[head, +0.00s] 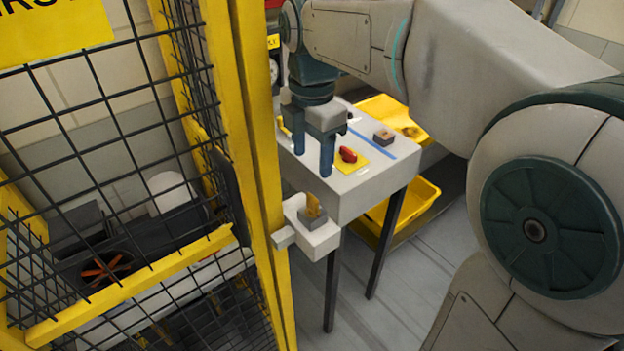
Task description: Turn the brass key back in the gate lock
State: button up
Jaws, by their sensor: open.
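The brass key (314,204) stands upright in a grey lock cylinder on the pale gate lock box (322,240), beside the yellow gate post. My gripper (312,162) points down with its two blue fingers apart and nothing between them. In the picture it is above the key, in front of the control table, and does not appear to touch the key. The exact height gap is hard to judge. The key's turn angle is hard to read at this size.
A yellow-framed mesh gate (265,200) stands close on the left. Behind the lock, a grey control table (365,195) carries a red switch (348,155) on a yellow plate and a small block (384,137). Yellow bins (410,215) sit at the right. Floor in front is clear.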

aim_at(312, 196)
notch_tip(312, 196, down, 11)
jog(key=shift+f, duration=0.15)
dwell(0.4)
jog(key=c, duration=1.1)
jog(key=shift+o, duration=0.2)
jog(key=shift+n+p, duration=0.6)
jog(key=shift+n, duration=0.9)
jog(key=shift+n+p, duration=0.35)
jog(key=shift+n, duration=0.45)
jog(key=shift+c, duration=0.8)
jog(key=shift+n, duration=0.7)
grip_shut()
